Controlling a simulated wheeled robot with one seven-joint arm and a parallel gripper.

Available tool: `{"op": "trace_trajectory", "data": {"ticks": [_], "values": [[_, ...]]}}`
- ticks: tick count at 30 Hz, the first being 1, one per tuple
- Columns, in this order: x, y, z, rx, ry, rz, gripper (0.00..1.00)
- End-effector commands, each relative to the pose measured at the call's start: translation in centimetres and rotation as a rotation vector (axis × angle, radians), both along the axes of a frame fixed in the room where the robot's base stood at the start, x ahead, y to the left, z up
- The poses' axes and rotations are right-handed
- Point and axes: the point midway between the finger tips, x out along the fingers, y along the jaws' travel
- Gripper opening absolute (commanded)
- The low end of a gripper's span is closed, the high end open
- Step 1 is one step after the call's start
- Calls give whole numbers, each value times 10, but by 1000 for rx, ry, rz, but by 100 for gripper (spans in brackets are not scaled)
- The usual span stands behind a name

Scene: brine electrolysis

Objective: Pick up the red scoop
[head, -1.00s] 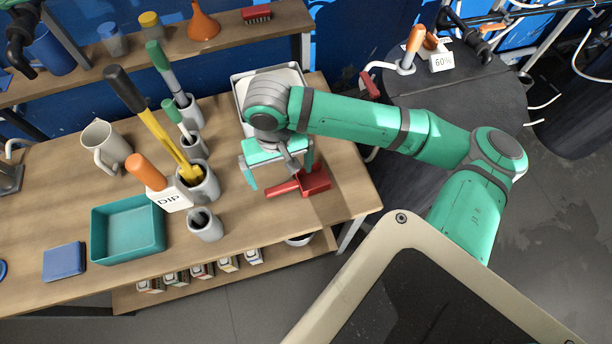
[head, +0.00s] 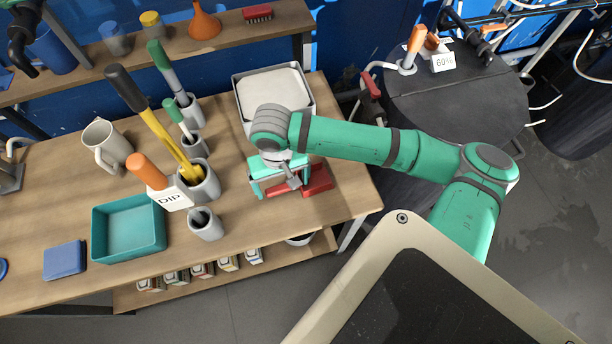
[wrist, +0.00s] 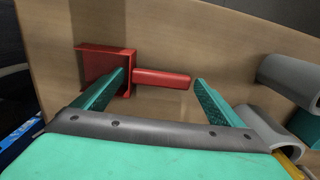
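The red scoop (head: 318,180) lies on the wooden table near its right front edge. In the wrist view the scoop's square pan (wrist: 97,66) is at the left and its round handle (wrist: 162,78) points right. My gripper (wrist: 160,85) is open, with one teal finger by the pan's junction with the handle and the other just past the handle's free end. The handle shows between the fingers, and nothing is gripped. In the head view my gripper (head: 280,180) is low over the handle and hides part of it. Whether the fingers touch the scoop is unclear.
A grey tray with white contents (head: 312,108) stands behind the arm. Grey cups holding tools (head: 205,185) stand left of my gripper, with a smaller cup (head: 206,228) in front. A teal tray (head: 128,255) is farther left. The table's front edge is close.

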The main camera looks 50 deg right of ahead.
Motion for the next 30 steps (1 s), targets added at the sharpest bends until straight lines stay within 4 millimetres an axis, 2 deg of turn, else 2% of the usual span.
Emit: {"op": "trace_trajectory", "data": {"ticks": [1, 4, 5, 14, 20, 25, 30], "values": [[0, 0, 0, 0, 0, 0, 78], [0, 0, 0, 0, 0, 0, 54], [0, 0, 0, 0, 0, 0, 53], [0, 0, 1, 0, -1, 0, 53], [-1, -3, 12, -1, 0, -6, 53], [-3, -4, 34, -2, -1, -11, 53], [-16, -2, 63, -3, -1, -26, 53]]}}
